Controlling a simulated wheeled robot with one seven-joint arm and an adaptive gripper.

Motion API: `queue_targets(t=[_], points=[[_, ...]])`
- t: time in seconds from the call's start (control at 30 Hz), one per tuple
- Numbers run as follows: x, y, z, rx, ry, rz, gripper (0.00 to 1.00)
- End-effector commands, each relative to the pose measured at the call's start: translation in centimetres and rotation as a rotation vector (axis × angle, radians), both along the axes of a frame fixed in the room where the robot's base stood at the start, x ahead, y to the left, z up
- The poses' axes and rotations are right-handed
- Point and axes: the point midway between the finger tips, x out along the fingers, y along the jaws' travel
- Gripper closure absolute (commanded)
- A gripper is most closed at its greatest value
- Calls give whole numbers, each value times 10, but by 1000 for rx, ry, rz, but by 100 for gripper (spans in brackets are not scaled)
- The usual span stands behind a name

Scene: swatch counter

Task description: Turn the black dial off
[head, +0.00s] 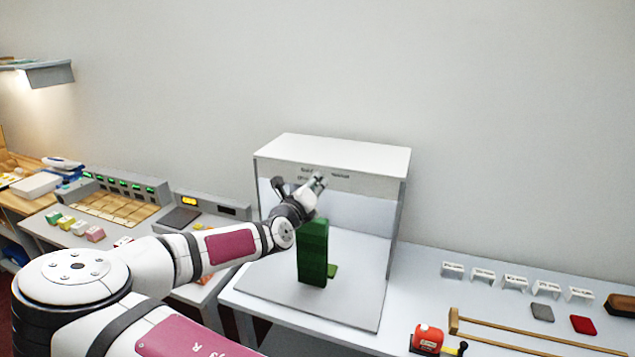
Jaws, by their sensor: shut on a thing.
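My gripper (318,183) is at the upper front strip of the white light booth (375,157), just under small dark lettering. Its fingers are shut at the strip, where the black dial appears to be. The dial itself is hidden behind the fingers, so I cannot see which way it points. My arm reaches in from the lower left.
A tall green block (312,252) stands on the booth floor below my gripper, with a flat green piece (332,270) beside it. On the right counter are several small white labelled stands, a grey swatch (542,312), a red swatch (583,324) and a red-orange device (428,338).

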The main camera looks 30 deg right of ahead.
Motion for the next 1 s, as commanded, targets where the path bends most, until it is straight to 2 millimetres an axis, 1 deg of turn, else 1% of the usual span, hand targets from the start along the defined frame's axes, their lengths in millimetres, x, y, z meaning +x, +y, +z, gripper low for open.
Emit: queue_targets(t=[0.3, 0.5, 0.7, 1.0], points=[[2, 3, -4, -166, 219, 2, 100], [3, 3, -7, -256, 334, 2, 100], [4, 4, -9, -318, 415, 2, 100], [4, 4, -11, -356, 467, 2, 100]])
